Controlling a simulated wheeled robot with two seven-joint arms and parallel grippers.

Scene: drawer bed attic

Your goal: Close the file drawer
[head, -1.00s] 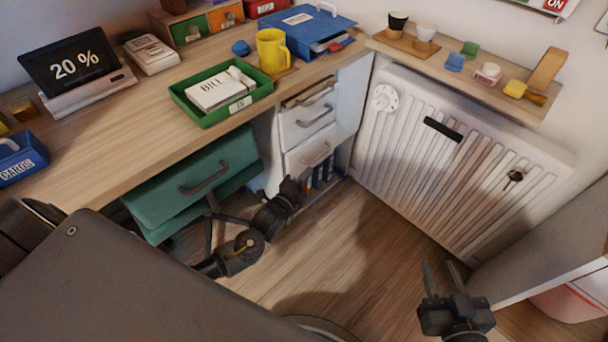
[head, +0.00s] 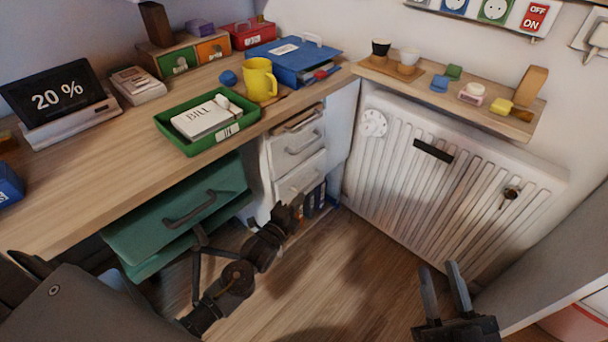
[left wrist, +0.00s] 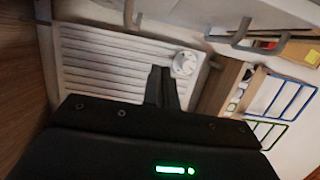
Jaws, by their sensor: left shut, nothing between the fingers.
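A white drawer unit (head: 262,160) stands under the desk's right end, its drawer fronts carrying grey handles. The upper drawer (head: 298,146) shows an open top with something brownish inside. Dark binders (head: 318,198) show low in the unit; I cannot tell whether they sit in a drawer or on a shelf. My left gripper (head: 294,192) is in front of the unit's lower part, covering some of it. In the left wrist view its fingers (left wrist: 162,84) are together and empty; contact with the unit is unclear. My right gripper (head: 444,282) is open and empty over the floor.
A teal drawer-like box (head: 150,238) with a dark handle is under the desk, beside my left arm. A white radiator (head: 470,190) stands right of the unit. The desk (head: 110,185) holds a green tray (head: 180,138) and a yellow mug (head: 262,78). Floor between is clear.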

